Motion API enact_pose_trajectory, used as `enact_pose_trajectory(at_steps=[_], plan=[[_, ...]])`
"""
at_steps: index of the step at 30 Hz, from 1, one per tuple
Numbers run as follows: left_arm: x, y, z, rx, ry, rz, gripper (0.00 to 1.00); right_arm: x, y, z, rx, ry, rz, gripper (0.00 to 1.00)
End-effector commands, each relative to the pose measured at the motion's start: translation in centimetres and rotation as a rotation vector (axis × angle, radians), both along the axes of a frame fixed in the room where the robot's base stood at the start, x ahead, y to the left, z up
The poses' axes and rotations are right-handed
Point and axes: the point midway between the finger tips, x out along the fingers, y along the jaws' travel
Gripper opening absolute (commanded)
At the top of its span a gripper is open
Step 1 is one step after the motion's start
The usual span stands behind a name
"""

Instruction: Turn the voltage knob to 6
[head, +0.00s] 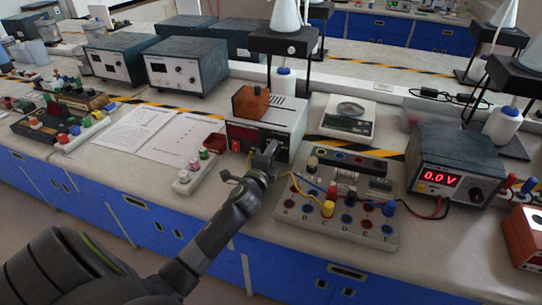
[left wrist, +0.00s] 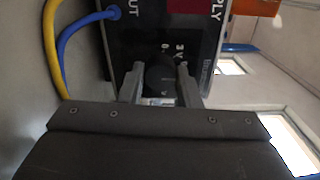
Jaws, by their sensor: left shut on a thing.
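The power supply (head: 290,117) is a pale box with a dark front and a dark red display, standing mid-bench. Its dark front also shows in the left wrist view (left wrist: 208,45), with "3 V" and another small mark printed beside the knob. The black round voltage knob (left wrist: 160,76) sits between my left gripper's fingers, one on each side. My left gripper (head: 268,155) is shut on the knob at the front of the supply; it also shows in the left wrist view (left wrist: 158,92). In the head view the gripper hides the knob. The knob's pointer is not clear. My right gripper is out of view.
An orange-brown box (head: 250,102) sits on the supply. A circuit board (head: 340,222) with coloured terminals and wires lies to the right. A dark meter box (head: 455,165) reading 0.0 V stands further right. A small terminal strip (head: 195,172) and paper sheets (head: 180,138) lie left.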

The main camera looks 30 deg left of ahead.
Motion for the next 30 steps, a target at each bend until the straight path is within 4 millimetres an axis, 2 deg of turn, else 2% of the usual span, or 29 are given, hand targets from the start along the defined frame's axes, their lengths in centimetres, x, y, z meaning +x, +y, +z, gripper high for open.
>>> enact_pose_trajectory(at_steps=[20, 21, 25, 30], plan=[[-0.06, 0.01, -0.19, -0.059, -0.010, 0.001, 0.07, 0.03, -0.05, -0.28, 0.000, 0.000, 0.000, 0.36], [-0.06, 0.01, -0.19, -0.059, -0.010, 0.001, 0.34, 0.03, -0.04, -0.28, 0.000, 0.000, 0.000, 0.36], [-0.04, 0.01, -0.14, -0.058, -0.011, 0.001, 0.51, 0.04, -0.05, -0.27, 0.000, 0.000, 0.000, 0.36], [-0.03, 0.00, -0.07, -0.058, -0.013, 0.000, 0.52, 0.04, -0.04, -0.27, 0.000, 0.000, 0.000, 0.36]])
